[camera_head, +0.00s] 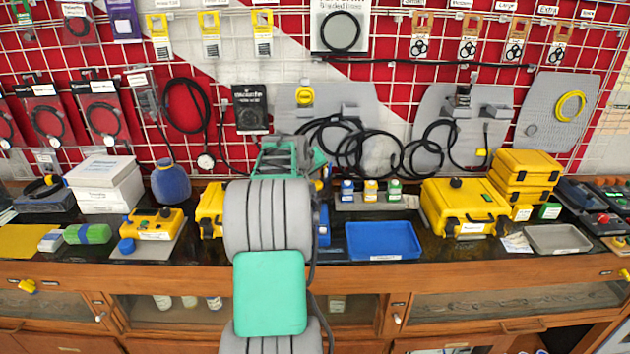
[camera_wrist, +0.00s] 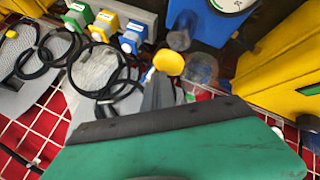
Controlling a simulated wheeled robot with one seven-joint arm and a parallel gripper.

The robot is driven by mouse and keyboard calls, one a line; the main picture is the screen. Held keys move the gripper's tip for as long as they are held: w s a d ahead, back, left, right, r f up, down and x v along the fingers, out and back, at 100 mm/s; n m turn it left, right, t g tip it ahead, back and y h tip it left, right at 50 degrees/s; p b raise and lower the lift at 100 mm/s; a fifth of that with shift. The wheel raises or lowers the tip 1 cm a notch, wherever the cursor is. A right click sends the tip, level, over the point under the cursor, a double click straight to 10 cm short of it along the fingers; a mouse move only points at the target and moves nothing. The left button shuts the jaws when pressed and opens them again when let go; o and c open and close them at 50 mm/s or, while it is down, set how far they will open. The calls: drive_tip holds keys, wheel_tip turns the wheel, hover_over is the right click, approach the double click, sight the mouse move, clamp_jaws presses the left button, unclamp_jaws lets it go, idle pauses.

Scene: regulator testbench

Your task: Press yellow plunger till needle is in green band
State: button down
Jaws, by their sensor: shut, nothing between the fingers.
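The yellow plunger (camera_wrist: 168,62) shows as a round yellow cap in the wrist view, near the middle. My gripper (camera_wrist: 157,90) is shut and empty, its fingertips right by the cap; I cannot tell if they touch it. A white gauge dial (camera_wrist: 232,4) is cut off by the top edge. A bit of green shows on it, but I cannot read the needle against the band. In the head view my arm hides the plunger and gauge; only a blue sliver of the housing (camera_head: 324,224) shows.
A blue tray (camera_head: 383,241) and a yellow case (camera_head: 463,206) lie further right. Looped black hoses (camera_head: 365,150) hang behind on the grid wall.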

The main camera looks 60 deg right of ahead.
drive_tip(key=shift+f+b, duration=0.6)
drive_tip(key=shift+f, duration=0.5)
idle(0.3)
drive_tip(key=shift+r, duration=0.2)
drive_tip(key=shift+r+p, duration=1.2)
drive_tip(key=shift+r, duration=0.75)
drive_tip(key=shift+r+p, duration=1.55)
drive_tip(key=shift+r, duration=1)
